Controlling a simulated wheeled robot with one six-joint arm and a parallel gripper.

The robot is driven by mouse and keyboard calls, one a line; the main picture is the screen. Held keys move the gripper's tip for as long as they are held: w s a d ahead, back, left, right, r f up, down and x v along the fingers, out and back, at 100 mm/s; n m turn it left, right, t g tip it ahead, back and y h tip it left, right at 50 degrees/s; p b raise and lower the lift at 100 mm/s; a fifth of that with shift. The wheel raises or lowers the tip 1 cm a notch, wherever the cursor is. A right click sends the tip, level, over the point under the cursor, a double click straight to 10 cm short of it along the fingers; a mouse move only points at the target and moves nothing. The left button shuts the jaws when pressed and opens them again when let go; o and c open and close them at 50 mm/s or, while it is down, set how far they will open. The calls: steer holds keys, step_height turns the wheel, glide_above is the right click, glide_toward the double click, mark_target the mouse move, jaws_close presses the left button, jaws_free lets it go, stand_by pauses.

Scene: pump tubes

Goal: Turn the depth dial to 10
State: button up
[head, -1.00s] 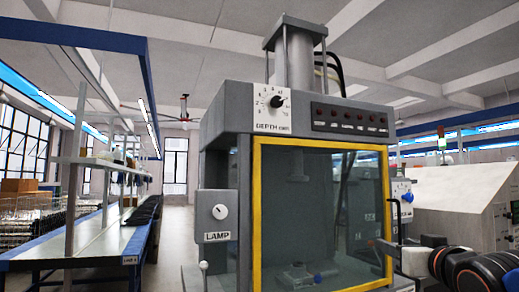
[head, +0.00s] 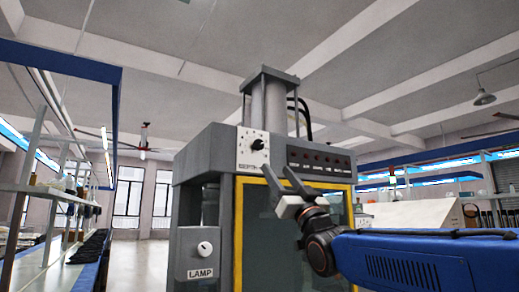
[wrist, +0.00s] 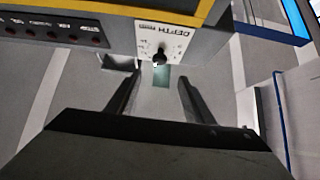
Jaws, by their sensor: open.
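The depth dial (head: 258,144) is a small black knob on a white DEPTH plate (head: 246,160), high on the front of the grey press. The pointer's exact reading is too small to tell. In the wrist view the plate is upside down, and the dial (wrist: 160,58) shows near the top centre. My gripper (head: 279,172) is open and empty in front of the press, with its fingers pointing up toward the dial. In the wrist view the fingers (wrist: 159,78) stand apart to either side of the dial, short of it and not touching.
A dark panel with several red buttons (head: 318,160) is right of the plate. A yellow-framed window (head: 240,240) lies below, partly behind my gripper. A LAMP knob (head: 205,248) is at lower left. A blue-edged bench line (head: 60,250) stands further left.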

mark_target(260, 146)
steer(key=x, duration=1.4)
steer(key=c, duration=1)
